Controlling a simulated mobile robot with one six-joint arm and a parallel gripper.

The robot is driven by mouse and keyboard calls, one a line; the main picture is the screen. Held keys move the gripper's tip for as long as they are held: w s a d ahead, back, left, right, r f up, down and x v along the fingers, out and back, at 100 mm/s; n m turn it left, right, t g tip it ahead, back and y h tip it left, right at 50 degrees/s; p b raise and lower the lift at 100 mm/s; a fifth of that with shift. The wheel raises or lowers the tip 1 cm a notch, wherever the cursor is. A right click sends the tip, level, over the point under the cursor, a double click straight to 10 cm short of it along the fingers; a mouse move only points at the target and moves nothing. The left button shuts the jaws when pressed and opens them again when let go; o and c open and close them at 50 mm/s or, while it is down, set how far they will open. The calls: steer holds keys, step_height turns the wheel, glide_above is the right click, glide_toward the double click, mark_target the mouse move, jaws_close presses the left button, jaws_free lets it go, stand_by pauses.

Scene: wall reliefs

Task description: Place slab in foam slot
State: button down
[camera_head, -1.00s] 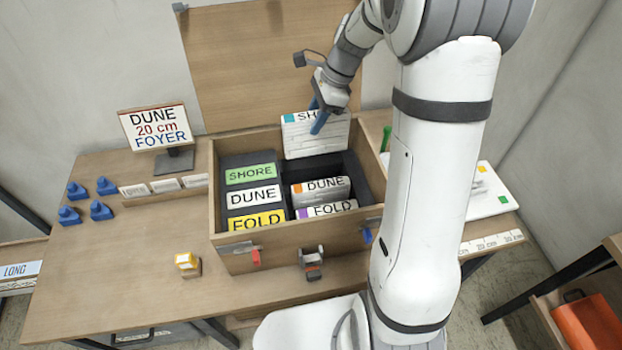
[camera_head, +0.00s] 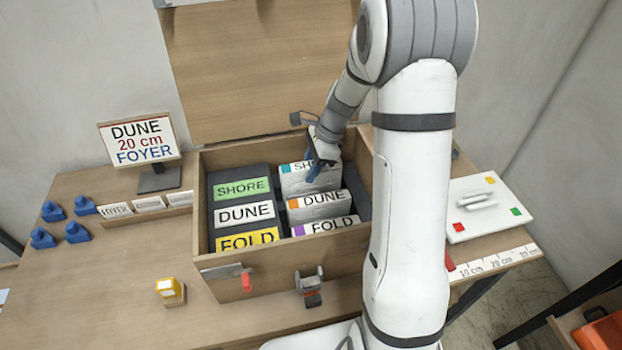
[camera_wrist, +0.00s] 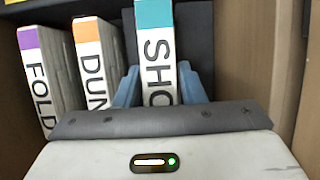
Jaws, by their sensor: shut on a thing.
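The slab in my grip is grey-white with a teal corner and a label starting "SHO"; it stands in the wooden crate's back slot in the head view (camera_head: 296,182). It also shows in the wrist view (camera_wrist: 156,50). My gripper (camera_head: 322,172) is shut on it, with a blue finger on each side (camera_wrist: 160,88). The dark foam (camera_head: 362,205) lines the crate (camera_head: 290,248). The slab is lowered between foam walls; its bottom edge is hidden. The DUNE slab (camera_head: 320,206) and the FOLD slab (camera_head: 325,226) stand upright in front of it.
Label plates SHORE (camera_head: 242,188), DUNE (camera_head: 244,214) and FOLD (camera_head: 248,239) lie left of the slabs. The open lid (camera_head: 255,70) rises behind. A sign (camera_head: 138,142) reads DUNE 20 cm FOYER. Blue pieces (camera_head: 75,232) stand left; a white board (camera_head: 486,208) lies right.

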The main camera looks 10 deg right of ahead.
steer(key=shift+f, duration=1.85)
steer(key=shift+f, duration=0.2)
steer(key=c, duration=0.9)
jaws_free()
steer(key=shift+r, duration=0.1)
